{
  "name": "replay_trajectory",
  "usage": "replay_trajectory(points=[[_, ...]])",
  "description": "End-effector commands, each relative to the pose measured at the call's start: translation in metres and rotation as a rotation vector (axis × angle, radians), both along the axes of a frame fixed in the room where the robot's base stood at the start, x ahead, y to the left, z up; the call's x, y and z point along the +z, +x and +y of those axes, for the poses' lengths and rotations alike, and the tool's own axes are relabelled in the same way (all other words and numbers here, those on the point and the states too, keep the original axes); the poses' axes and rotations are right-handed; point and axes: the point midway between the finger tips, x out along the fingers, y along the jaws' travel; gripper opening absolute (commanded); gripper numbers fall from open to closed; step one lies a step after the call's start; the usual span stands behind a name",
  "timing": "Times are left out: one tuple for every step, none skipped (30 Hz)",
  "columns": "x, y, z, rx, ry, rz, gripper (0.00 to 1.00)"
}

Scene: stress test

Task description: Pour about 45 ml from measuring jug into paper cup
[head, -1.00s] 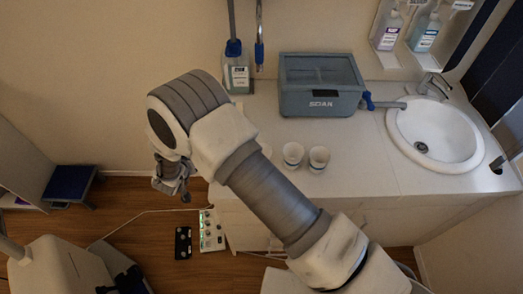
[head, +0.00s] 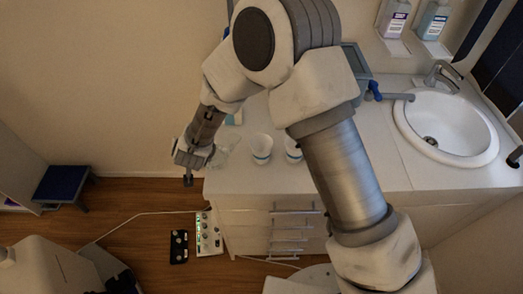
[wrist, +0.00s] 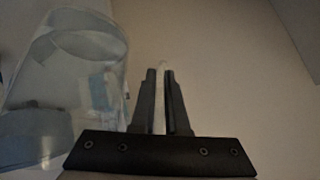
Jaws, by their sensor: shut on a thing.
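The measuring jug (wrist: 68,75) is clear and fills the left of the wrist view, beside my fingers. In the head view the jug (head: 226,147) is a faint clear shape just right of my gripper (head: 190,158), near the counter's left end. My fingers (wrist: 160,75) are nearly together on a thin pale part, which looks like the jug's handle. I cannot make out a liquid level. A white paper cup with a blue band (head: 260,148) stands upright on the counter, right of the jug. Another similar cup (head: 292,149) stands beside it, partly behind my arm.
The white counter (head: 375,165) is bare right of my arm. A sink (head: 448,128) with a tap is at its right end. A grey-blue box (head: 354,62) is mostly hidden behind my arm. A control box (head: 208,232) and blue step stool (head: 64,184) are on the floor.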

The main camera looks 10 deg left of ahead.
Motion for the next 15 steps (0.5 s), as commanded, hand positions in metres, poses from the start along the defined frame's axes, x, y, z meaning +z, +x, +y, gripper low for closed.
replay_trajectory(points=[[-0.004, 0.005, -0.005, -0.006, 0.03, 0.008, 0.0], [-0.002, 0.005, -0.007, -0.006, 0.048, 0.015, 0.0], [0.001, 0.006, -0.009, -0.006, 0.071, 0.027, 0.0], [0.002, 0.007, -0.01, -0.005, 0.087, 0.035, 0.0], [0.005, 0.007, -0.012, -0.005, 0.105, 0.041, 0.0], [0.01, 0.008, -0.014, -0.006, 0.126, 0.05, 0.0], [0.018, 0.01, -0.016, -0.006, 0.143, 0.057, 0.0], [0.023, 0.011, -0.018, -0.007, 0.161, 0.065, 0.0], [0.029, 0.011, -0.021, -0.006, 0.181, 0.074, 0.0], [0.034, 0.012, -0.023, -0.007, 0.199, 0.081, 0.0], [0.038, 0.013, -0.025, -0.008, 0.216, 0.09, 0.0], [0.043, 0.014, -0.027, -0.008, 0.237, 0.1, 0.0], [0.048, 0.014, -0.029, -0.006, 0.254, 0.106, 0.0], [0.049, 0.014, -0.03, -0.006, 0.27, 0.116, 0.0], [0.052, 0.015, -0.031, -0.007, 0.292, 0.127, 0.0]])
